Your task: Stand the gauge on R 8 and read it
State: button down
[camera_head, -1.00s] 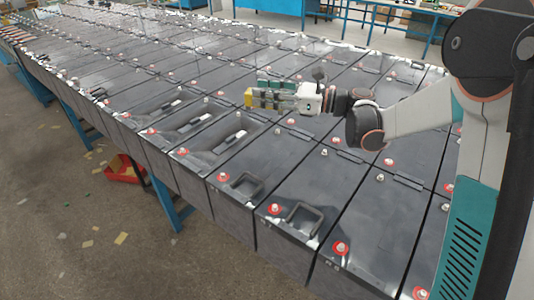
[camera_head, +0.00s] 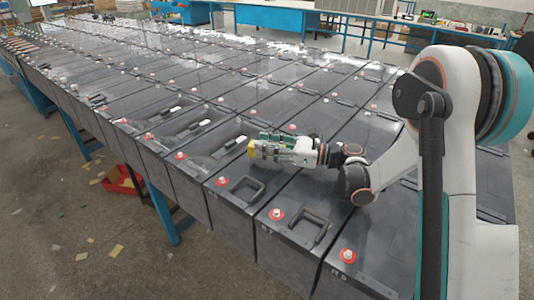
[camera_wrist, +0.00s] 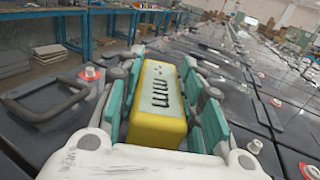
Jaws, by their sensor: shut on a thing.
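The yellow gauge (camera_wrist: 158,110), a block with a pale face and dark curved markings, sits between the teal fingers of my gripper (camera_wrist: 165,95) in the wrist view. My gripper is shut on it. In the head view, my gripper (camera_head: 268,148) points left above the battery tops, with the gauge's yellow end (camera_head: 252,150) at its tip. I cannot tell how far it is above the batteries. The nearest-row batteries (camera_head: 345,275) have small front labels; the one at lower right may read R 8, but it is too small to be sure.
Dark batteries with red-ringed terminals (camera_head: 277,214) and raised black handles (camera_head: 310,228) fill the bench. Loose tools (camera_head: 197,133) lie in recesses left of my gripper. A red bin (camera_head: 122,180) stands on the littered floor. Blue workbenches (camera_head: 270,18) stand behind.

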jog(key=shift+f, duration=0.85)
jog(key=shift+f+b, duration=0.2)
jog(key=shift+b, duration=0.15)
jog(key=c, duration=1.1)
grip_release()
